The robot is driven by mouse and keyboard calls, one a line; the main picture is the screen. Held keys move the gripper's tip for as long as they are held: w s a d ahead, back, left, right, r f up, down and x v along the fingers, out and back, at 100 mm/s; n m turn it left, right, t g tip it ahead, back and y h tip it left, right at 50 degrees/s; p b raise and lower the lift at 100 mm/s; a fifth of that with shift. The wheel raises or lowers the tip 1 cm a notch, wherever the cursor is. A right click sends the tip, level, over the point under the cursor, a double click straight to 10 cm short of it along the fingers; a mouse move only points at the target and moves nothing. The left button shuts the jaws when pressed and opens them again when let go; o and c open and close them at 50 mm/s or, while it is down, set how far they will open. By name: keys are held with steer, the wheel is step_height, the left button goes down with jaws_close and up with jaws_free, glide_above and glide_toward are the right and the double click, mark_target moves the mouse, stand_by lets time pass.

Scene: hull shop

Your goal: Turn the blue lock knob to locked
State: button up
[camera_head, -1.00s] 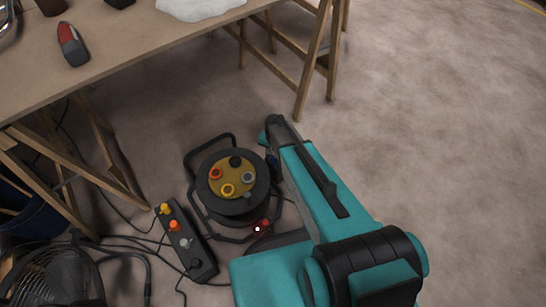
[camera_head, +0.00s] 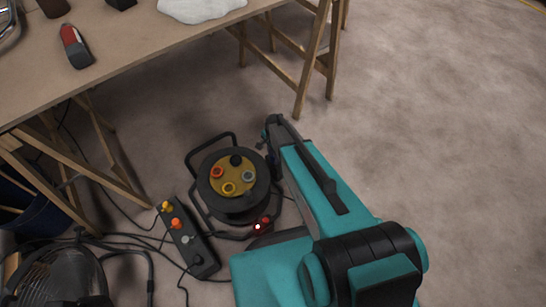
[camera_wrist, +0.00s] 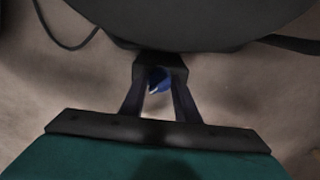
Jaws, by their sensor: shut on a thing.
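The blue lock knob (camera_wrist: 160,77) shows in the wrist view, small and partly hidden, with a pale mark on it. It sits at a dark block under the edge of the cable reel's black drum (camera_wrist: 190,22). My gripper (camera_wrist: 159,86) is shut on the knob, its two dark fingers on either side. In the head view the cable reel (camera_head: 233,203) stands on the floor, with a yellowish face and several coloured sockets. My teal arm reaches to its right side and hides most of the gripper there. I cannot read the knob's setting.
A black power strip (camera_head: 191,246) with coloured plugs lies left of the reel, among loose cables. A wooden trestle table (camera_head: 130,45) stands behind, with a red and grey tool (camera_head: 75,46) on it. A fan (camera_head: 65,275) is at lower left. Floor on the right is clear.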

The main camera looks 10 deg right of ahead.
steer(key=shift+s+d, duration=0.2)
steer(key=shift+s, duration=0.05)
steer(key=o, duration=0.8)
steer(key=shift+o, duration=1.2)
steer(key=shift+w+a, duration=0.1)
steer(key=shift+r, duration=0.1)
step_height(320, 180, up, 14)
steer(key=p, duration=0.2)
steer(key=shift+f, duration=0.2)
